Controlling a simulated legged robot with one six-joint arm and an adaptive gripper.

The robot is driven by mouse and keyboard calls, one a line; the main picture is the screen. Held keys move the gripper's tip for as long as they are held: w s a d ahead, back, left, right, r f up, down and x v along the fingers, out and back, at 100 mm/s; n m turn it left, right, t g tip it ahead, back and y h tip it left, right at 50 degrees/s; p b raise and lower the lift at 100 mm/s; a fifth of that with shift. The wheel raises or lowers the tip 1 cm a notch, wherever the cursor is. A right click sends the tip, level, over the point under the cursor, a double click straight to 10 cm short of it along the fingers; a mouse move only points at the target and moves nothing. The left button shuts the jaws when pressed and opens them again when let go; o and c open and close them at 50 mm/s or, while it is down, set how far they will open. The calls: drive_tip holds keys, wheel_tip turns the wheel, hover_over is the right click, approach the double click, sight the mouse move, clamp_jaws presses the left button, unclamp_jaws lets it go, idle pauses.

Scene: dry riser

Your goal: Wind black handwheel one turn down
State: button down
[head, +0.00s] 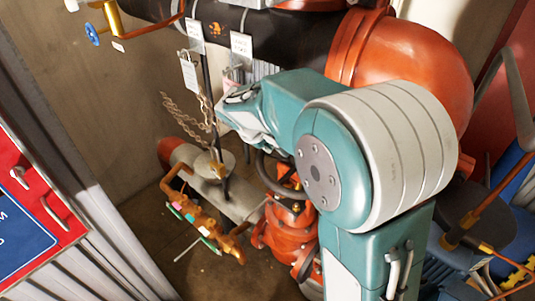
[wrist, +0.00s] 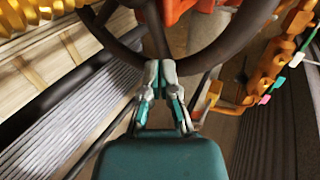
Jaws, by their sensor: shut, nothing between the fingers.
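The black handwheel (wrist: 215,58) fills the top of the wrist view, its dark rim curving across with a spoke running up from it. In the head view part of its rim (head: 262,168) shows above the red valve body (head: 285,232); my arm hides the rest. My gripper (wrist: 160,66) is shut, with its fingertips together over the near part of the rim, close to the spoke. Nothing shows between the fingers. I cannot tell whether the tips touch the rim. In the head view my arm covers the fingertips.
A brass manifold with coloured tags (head: 190,217) lies left of the valve. A chain (head: 185,118) and hanging tags (head: 189,72) are above it. A large red pipe elbow (head: 405,55) is behind my arm. A red and blue panel (head: 30,215) is at left.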

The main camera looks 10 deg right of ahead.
drive_tip(key=s+d+n+t+h, duration=0.15)
drive_tip(key=s+d+n, duration=0.35)
drive_tip(key=s+n, duration=0.9)
drive_tip(key=w+f+n, duration=0.4)
drive_tip(key=f, duration=0.1)
drive_tip(key=w+a, duration=0.5)
drive_tip(key=w, duration=0.6)
drive_tip(key=shift+f, duration=0.3)
